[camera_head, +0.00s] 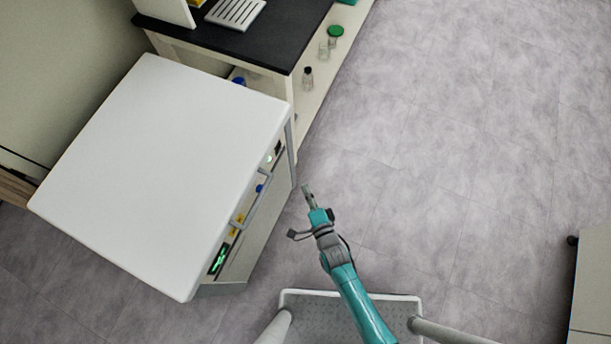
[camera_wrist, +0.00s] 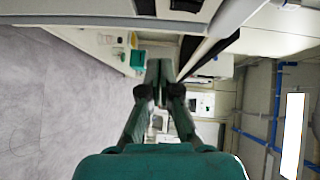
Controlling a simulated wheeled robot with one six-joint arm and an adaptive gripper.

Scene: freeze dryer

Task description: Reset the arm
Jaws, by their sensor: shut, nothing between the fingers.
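My arm, teal and grey, reaches up from the lower middle of the head view. My gripper (camera_head: 307,189) is at its end, shut and empty, in the air just right of the freeze dryer's front. In the wrist view my gripper (camera_wrist: 159,68) shows with its two fingers together and nothing between them. The freeze dryer (camera_head: 165,170) is a large white box with a handle and a green-lit display on its front. It looks close to my gripper, but I see no clear contact. Part of its front also shows at the top of the wrist view.
A black-topped bench (camera_head: 262,38) stands behind the freeze dryer, with bottles on a shelf at its side (camera_head: 308,75). A pale cabinet (camera_head: 592,285) is at the lower right. The grey floor (camera_head: 450,150) to the right is clear.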

